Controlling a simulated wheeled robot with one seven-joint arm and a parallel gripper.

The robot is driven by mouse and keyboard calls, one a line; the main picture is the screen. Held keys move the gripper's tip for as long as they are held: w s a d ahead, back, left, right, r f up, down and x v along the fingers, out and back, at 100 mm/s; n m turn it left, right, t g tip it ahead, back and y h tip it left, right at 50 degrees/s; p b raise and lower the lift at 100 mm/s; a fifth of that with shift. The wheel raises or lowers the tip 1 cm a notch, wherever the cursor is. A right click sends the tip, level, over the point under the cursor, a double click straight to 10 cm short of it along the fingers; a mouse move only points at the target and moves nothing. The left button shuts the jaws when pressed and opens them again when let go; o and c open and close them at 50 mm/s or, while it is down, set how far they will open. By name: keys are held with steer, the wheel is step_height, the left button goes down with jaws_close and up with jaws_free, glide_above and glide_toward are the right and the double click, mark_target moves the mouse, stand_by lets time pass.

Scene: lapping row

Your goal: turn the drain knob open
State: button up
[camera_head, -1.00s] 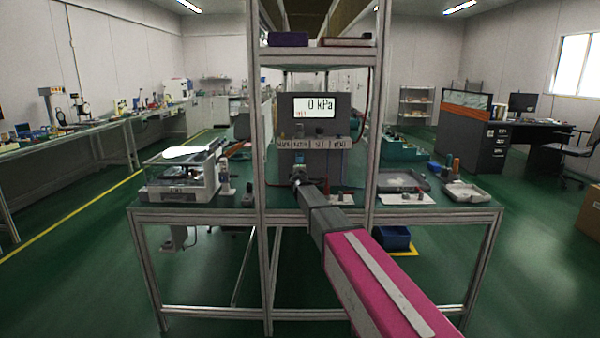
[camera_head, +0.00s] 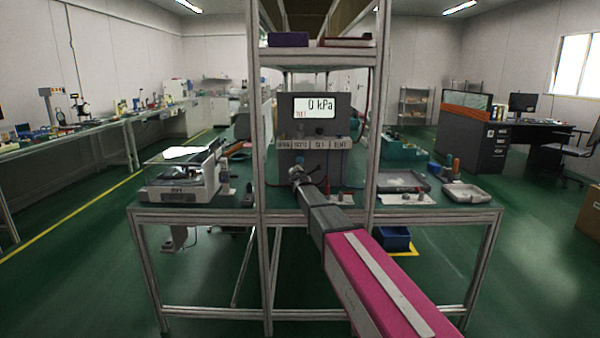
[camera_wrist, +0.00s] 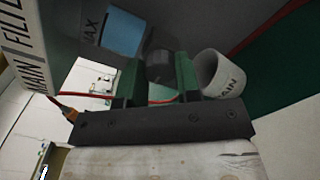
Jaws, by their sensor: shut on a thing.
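My gripper (camera_wrist: 160,82) shows two green fingers in the wrist view, shut on a dark rounded knob (camera_wrist: 160,66) between them. A white ring-shaped piece marked "AIN" (camera_wrist: 228,82) is just right of the fingers; its first letters are hidden. In the head view my gripper (camera_head: 298,172) is at the front of a grey unit (camera_head: 345,165). The unit's display (camera_head: 316,107) reads 0 kPa. The knob is too small or hidden to make out there.
A frame post (camera_head: 264,200) stands left of the unit, another right.

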stand_by(0.4)
steer(key=o, duration=0.9)
steer(key=shift+o, duration=0.2)
steer(key=shift+s, duration=0.1)
steer(key=s, duration=1)
steer(key=shift+s, duration=0.35)
steer(key=shift+s+a, duration=0.1)
